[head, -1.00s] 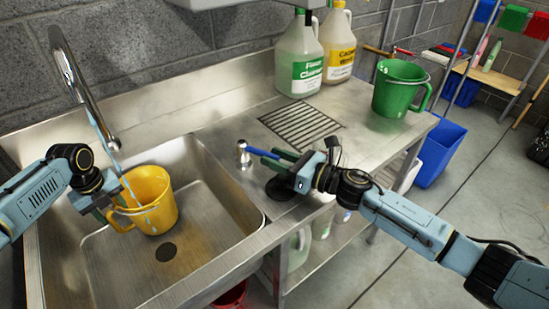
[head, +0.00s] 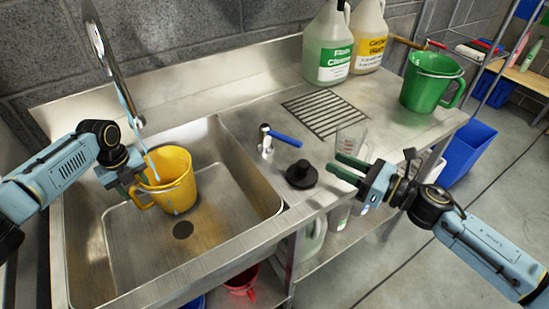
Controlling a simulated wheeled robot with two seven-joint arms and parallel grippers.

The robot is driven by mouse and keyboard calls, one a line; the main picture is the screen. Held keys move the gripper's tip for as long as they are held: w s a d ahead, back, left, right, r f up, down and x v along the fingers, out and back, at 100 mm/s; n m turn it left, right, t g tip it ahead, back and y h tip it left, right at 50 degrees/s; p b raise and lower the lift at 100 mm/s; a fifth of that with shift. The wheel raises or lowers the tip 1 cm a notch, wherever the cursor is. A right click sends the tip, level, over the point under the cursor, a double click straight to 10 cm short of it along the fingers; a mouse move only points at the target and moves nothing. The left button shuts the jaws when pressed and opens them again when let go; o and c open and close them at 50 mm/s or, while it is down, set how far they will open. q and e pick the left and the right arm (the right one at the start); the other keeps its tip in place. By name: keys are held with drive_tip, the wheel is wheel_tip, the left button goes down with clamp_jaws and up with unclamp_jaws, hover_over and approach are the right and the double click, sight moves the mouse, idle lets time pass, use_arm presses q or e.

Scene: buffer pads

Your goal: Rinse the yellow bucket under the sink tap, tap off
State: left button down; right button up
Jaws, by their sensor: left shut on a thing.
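The yellow bucket (head: 178,183) is in the sink basin (head: 110,245), roughly upright. My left gripper (head: 140,187) is shut on it at its left side, near the handle. The tap (head: 103,48) arches above, and a pale blue stream of water (head: 150,165) runs from it into the bucket. The tap's valve (head: 266,143) stands on the counter right of the basin, with its blue lever (head: 286,138) pointing right. My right gripper (head: 340,169) is open and empty over the counter's front edge, apart from the lever.
A black plunger-like stopper (head: 301,176) and a clear measuring cup (head: 350,142) stand near my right gripper. Two jugs (head: 328,45) (head: 370,38) stand at the back. A green bucket (head: 430,82) is at the right. A drain grate (head: 325,112) lies between.

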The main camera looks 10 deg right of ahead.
drive_tip(key=shift+s+d, duration=0.2)
drive_tip(key=shift+s, duration=0.05)
drive_tip(key=shift+c, duration=0.5)
